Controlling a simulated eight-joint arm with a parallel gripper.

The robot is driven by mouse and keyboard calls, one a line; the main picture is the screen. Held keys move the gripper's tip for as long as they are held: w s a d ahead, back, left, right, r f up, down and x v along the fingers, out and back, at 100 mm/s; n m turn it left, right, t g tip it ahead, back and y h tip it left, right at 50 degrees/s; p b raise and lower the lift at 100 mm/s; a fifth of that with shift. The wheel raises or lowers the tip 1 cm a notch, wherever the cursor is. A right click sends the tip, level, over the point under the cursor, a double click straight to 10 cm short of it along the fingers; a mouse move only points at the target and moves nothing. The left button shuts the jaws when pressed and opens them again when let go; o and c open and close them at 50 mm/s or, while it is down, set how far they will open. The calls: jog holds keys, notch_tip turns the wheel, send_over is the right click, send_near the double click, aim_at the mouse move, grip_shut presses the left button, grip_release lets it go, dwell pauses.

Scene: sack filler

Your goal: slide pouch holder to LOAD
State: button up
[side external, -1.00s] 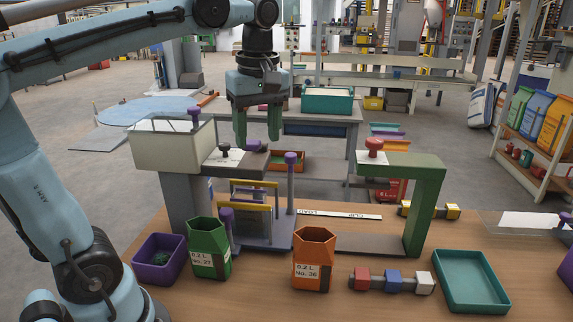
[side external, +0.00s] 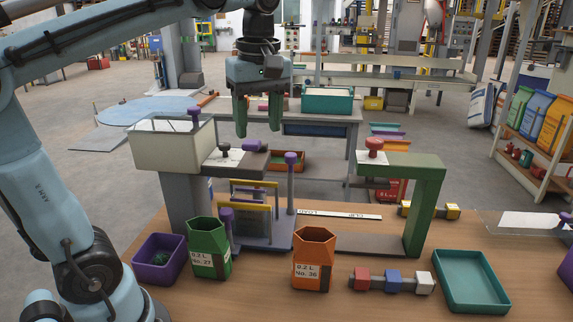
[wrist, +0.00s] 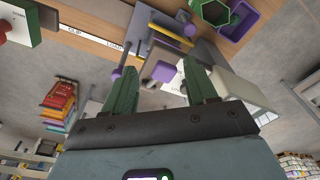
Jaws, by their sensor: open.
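The pouch holder (side external: 255,207) is a grey sliding base with yellow and purple frame bars and an upright post topped by a purple knob (side external: 291,158). It stands under the filler at the left end of the white strip lettered LOAD and CLIP (side external: 340,214). My gripper (side external: 258,134) is open and empty, pointing down above the filler arm, behind and above the holder's knob. In the wrist view its green fingers (wrist: 160,92) are spread, with the holder (wrist: 168,35) beyond them. The lettered strip also shows there (wrist: 95,38).
The cream hopper (side external: 172,143) stands left of the holder and the green clip frame (side external: 425,205) right. A green pouch (side external: 209,248), an orange pouch (side external: 314,260), a purple bin (side external: 158,259) and a teal tray (side external: 471,281) stand in front.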

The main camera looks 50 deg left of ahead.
jog(key=a, duration=0.3)
jog(key=shift+w+a+r, duration=0.15)
jog(key=shift+w+r, duration=0.05)
jog(key=shift+w, duration=0.05)
notch_tip(320, 180, up, 8)
notch_tip(320, 180, down, 9)
jog(key=shift+f, duration=0.1)
jog(key=d+r, duration=0.4)
jog(key=r, duration=0.4)
jog(key=s+d+f+m+t, duration=0.1)
jog(key=d+f+m+t, duration=0.1)
jog(key=f+m, duration=0.5)
jog(key=s+d+f+m+t+h, duration=0.1)
jog(key=f+m+t, duration=0.3)
jog(key=f+m, duration=0.4)
notch_tip(320, 180, down, 6)
jog(key=shift+d+f, duration=0.1)
jog(key=shift+d, duration=0.45)
